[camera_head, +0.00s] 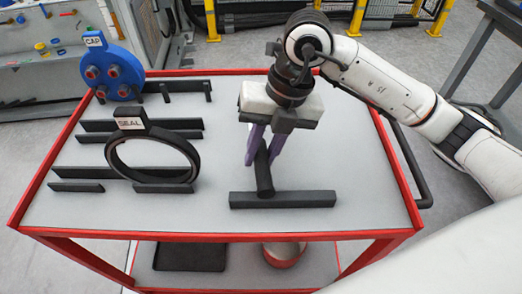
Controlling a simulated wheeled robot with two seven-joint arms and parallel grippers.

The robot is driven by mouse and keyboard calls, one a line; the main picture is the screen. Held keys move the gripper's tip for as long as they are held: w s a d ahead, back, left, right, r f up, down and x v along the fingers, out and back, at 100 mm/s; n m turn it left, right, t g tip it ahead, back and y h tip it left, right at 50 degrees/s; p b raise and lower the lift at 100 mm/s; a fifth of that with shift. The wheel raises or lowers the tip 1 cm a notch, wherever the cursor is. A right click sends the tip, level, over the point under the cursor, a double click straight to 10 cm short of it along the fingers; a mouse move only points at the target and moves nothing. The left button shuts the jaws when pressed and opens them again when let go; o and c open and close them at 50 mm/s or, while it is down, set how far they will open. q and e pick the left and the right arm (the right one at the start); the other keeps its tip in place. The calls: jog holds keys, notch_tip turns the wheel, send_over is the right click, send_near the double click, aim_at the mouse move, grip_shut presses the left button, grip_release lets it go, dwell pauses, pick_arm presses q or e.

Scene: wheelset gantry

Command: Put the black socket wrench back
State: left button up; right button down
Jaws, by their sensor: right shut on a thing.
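The black socket wrench (264,176) is T-shaped, with a stem and a long crossbar (283,199) at the near end. It is over the right half of the cart's grey top. I cannot tell whether it rests on the top or is held just above it. My right gripper (263,155) points down over the stem, its purple fingers shut on the wrench. The fingers and gripper body hide the far end of the stem. My left gripper is not in view.
The red-rimmed cart (226,236) holds a black ring labelled SEAL (150,172) and a blue part labelled CAP (112,72) at its left, among several black rails (82,187). The cart top right of the wrench is clear. A lower shelf holds a black tray (191,257) and a round red-sided object (284,254).

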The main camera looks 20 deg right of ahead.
jog(key=shift+f+b, duration=0.45)
jog(key=shift+f, duration=0.05)
jog(key=c, duration=1.4)
grip_release()
jog(key=shift+c, duration=0.2)
jog(key=v, duration=1)
jog(key=shift+r, duration=0.2)
